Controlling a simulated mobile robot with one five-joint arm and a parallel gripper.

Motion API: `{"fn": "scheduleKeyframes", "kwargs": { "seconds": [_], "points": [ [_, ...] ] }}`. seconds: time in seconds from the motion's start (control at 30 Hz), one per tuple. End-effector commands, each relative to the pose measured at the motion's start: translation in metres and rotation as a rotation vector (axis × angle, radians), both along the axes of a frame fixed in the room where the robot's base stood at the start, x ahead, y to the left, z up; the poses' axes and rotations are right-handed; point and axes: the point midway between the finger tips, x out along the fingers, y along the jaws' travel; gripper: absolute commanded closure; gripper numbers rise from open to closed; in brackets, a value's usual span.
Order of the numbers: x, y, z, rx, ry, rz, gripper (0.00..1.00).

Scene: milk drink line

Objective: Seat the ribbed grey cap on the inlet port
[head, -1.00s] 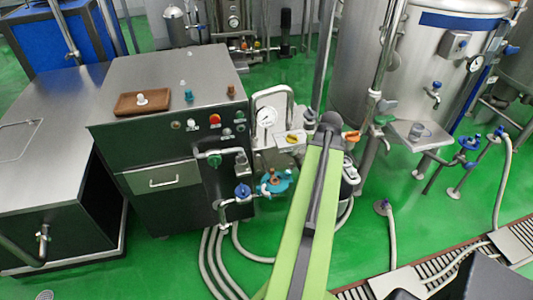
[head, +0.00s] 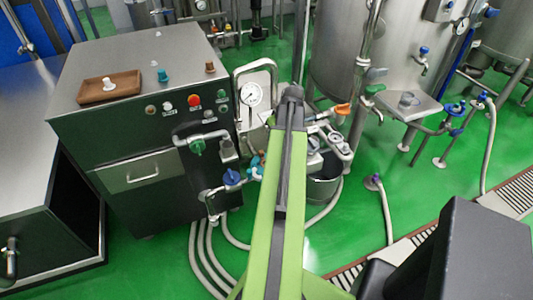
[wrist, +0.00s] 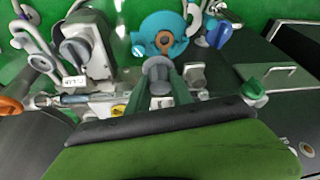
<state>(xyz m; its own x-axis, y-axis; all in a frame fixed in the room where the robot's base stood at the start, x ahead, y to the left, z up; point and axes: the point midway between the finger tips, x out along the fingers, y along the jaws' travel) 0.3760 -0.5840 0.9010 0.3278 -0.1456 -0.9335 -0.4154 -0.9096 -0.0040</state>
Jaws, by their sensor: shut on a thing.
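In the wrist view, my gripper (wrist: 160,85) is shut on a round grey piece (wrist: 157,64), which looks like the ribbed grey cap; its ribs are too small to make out. Just beyond it is a teal pump body (wrist: 148,27) with a brown-orange ring (wrist: 165,40) in its face, possibly the inlet port. The cap appears just short of this ring, but I cannot tell the gap. In the head view, my arm hides the gripper and cap and covers part of the teal pump (head: 256,163).
A steel cabinet (head: 130,55) stands left, with a brown tray (head: 125,82) and small caps on top. A blue-handled valve (head: 232,177), a pressure gauge (head: 250,95) and hoses (head: 205,250) crowd the pump. A pail (head: 325,185) and steel tank (head: 340,60) stand right.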

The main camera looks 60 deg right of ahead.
Motion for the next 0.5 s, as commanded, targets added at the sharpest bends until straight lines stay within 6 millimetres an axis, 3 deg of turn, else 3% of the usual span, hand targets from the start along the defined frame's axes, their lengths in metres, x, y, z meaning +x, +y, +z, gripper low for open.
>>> {"fn": "scheduleKeyframes", "kwargs": {
  "seconds": [0.03,0.13,0.27,0.5],
  "points": [
    [0.014,-0.004,-0.035,0.0,-0.005,0.079,1.0],
    [0.031,-0.001,-0.053,-0.004,-0.015,0.214,1.0],
    [0.042,0.002,-0.06,-0.008,-0.024,0.308,1.0],
    [0.043,0.004,-0.059,-0.01,-0.025,0.325,1.0]
  ]
}}
